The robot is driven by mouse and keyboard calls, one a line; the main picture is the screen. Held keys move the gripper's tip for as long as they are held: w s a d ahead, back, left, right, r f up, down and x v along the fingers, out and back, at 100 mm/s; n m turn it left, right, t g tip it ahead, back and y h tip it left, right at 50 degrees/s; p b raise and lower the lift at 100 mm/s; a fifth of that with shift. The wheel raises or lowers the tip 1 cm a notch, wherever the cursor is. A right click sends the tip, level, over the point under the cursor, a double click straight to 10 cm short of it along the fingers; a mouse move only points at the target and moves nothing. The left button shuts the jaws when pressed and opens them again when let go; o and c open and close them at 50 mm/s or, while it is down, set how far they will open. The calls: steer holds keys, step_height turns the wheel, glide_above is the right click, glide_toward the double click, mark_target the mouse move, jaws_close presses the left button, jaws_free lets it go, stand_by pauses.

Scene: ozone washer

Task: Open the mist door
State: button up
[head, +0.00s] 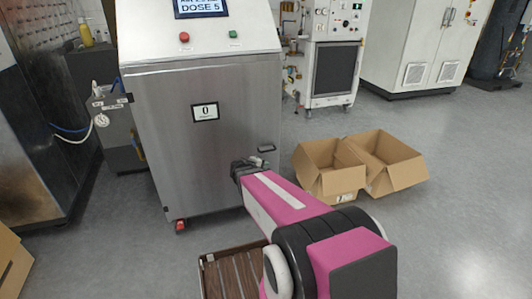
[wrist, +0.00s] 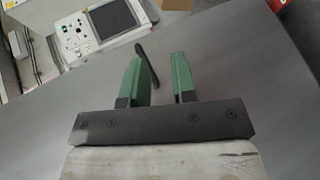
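The likely mist door is the large brushed-metal front panel (head: 170,130) of the machine in the head view, and it looks shut. It also fills the middle of the wrist view (wrist: 230,65) as a grey surface. A small dark handle (head: 266,149) sits near its right edge. In the wrist view the black handle bar (wrist: 149,66) shows right beside the left green finger, on the side facing the gap. My gripper (head: 248,164) is at the panel, just below and left of the handle. Its fingers (wrist: 160,78) are apart with a gap between them; contact with the handle cannot be told.
A small display reading 0 (head: 205,112) is on the panel. Red (head: 184,37) and green (head: 233,34) buttons are on the sloped top. Open cardboard boxes (head: 335,190) stand on the floor to the right. A brown slatted crate (head: 228,273) is below my arm.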

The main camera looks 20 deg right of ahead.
mark_target(266, 151)
steer(key=w+a+n+t, duration=0.2)
steer(key=w+n+t, duration=0.3)
steer(key=w, duration=0.1)
steer(key=x, duration=1)
steer(key=shift+w+d+r, duration=0.1)
steer(key=shift+d+r, duration=0.2)
steer(key=shift+d, duration=0.1)
jaws_close()
